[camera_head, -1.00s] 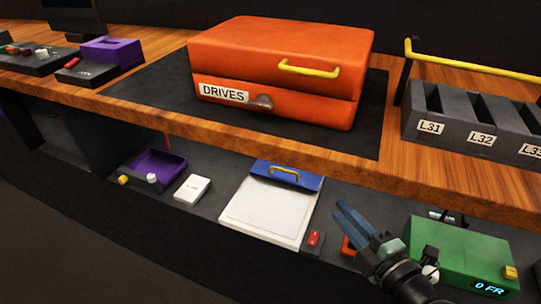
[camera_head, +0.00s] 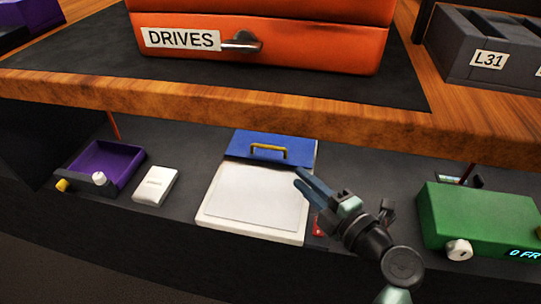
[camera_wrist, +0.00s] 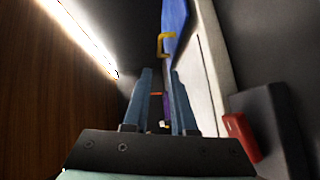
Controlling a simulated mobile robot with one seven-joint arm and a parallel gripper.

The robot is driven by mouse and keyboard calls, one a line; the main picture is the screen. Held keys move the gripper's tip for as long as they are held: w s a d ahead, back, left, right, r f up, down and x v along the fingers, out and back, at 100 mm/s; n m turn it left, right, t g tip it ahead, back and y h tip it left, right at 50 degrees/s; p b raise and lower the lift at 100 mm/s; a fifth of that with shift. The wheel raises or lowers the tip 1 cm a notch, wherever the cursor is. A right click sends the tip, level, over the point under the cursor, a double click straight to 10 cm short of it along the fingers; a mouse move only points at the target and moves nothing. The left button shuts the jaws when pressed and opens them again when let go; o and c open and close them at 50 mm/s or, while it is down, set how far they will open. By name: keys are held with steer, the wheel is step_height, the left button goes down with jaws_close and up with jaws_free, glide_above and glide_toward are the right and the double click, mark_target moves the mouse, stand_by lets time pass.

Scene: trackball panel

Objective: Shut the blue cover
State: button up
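The blue cover (camera_head: 228,148) lies across the back end of a white flat tray-like panel (camera_head: 255,195) on the lower shelf; most of the white surface is bare. A yellow handle (camera_head: 268,150) is on the cover. My gripper (camera_head: 300,180) is at the panel's right edge, just in front of the cover and apart from the handle. In the wrist view, my gripper (camera_wrist: 160,78) has its two fingers apart with nothing between them. The blue cover (camera_wrist: 174,18) and its handle (camera_wrist: 163,44) show beyond the fingertips.
The wooden counter edge (camera_head: 200,108) overhangs the shelf behind the cover. A red switch (camera_wrist: 240,135) sits beside the panel's right side. A green box (camera_head: 475,215) stands to the right; a white box (camera_head: 156,185) and purple tray (camera_head: 105,165) stand to the left.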

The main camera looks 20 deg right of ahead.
mark_target(272, 161)
steer(key=b+x, duration=0.2)
steer(key=x, duration=1)
steer(key=shift+w+a, duration=0.1)
steer(key=shift+w, duration=0.1)
steer(key=shift+c, duration=0.3)
jaws_close()
steer(key=shift+s, duration=0.1)
stand_by(0.5)
